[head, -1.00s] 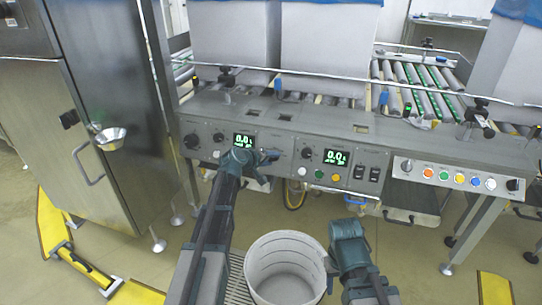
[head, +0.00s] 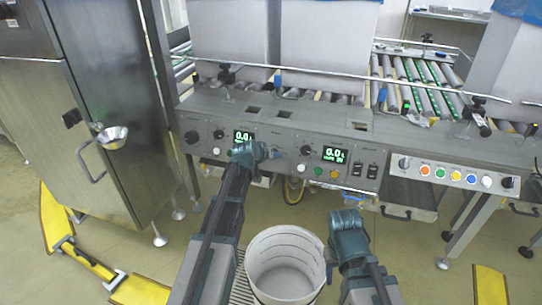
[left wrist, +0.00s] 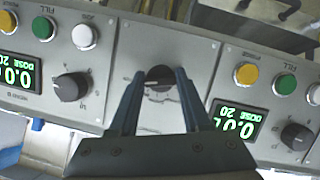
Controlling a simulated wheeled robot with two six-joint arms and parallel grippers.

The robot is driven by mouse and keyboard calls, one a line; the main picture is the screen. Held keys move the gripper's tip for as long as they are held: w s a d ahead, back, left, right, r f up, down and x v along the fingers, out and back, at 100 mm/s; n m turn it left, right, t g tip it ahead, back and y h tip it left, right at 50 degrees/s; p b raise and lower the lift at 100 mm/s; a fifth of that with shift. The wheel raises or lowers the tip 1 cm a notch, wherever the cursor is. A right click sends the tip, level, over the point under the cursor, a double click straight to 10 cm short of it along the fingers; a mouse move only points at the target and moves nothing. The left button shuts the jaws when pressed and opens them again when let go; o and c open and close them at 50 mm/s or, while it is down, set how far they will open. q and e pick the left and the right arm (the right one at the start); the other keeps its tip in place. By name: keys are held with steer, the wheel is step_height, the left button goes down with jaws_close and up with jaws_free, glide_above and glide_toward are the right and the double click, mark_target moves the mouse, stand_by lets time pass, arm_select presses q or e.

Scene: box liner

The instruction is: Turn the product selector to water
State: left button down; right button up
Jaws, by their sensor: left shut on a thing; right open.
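The product selector is a dark round knob (left wrist: 159,74) on a grey panel, between the two dosing units in the left wrist view. Its raised grip lies roughly level in that picture. My left gripper (left wrist: 160,80) is shut on this knob, one finger on each side. The panel lettering near the knob is too small to read. My right gripper (head: 347,216) is open and empty, low in front of the machine, beside the white bucket.
Lit displays (head: 243,137) (head: 335,155), dark knobs (head: 306,150) and coloured buttons lie on both sides of the selector. A white bucket (head: 252,268) stands below. A steel cabinet (head: 108,100) is at left. Large pale boxes (head: 323,45) stand behind the panel.

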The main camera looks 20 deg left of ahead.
arm_select(q)
steer(key=shift+s+f, duration=0.1)
stand_by(0.3)
steer(key=shift+c, duration=1.8)
jaws_free()
steer(key=p+v, duration=0.8)
steer(key=v, duration=0.5)
steer(key=shift+s+r+p, duration=0.25)
steer(key=shift+r+p, duration=0.05)
steer(key=shift+r, duration=0.05)
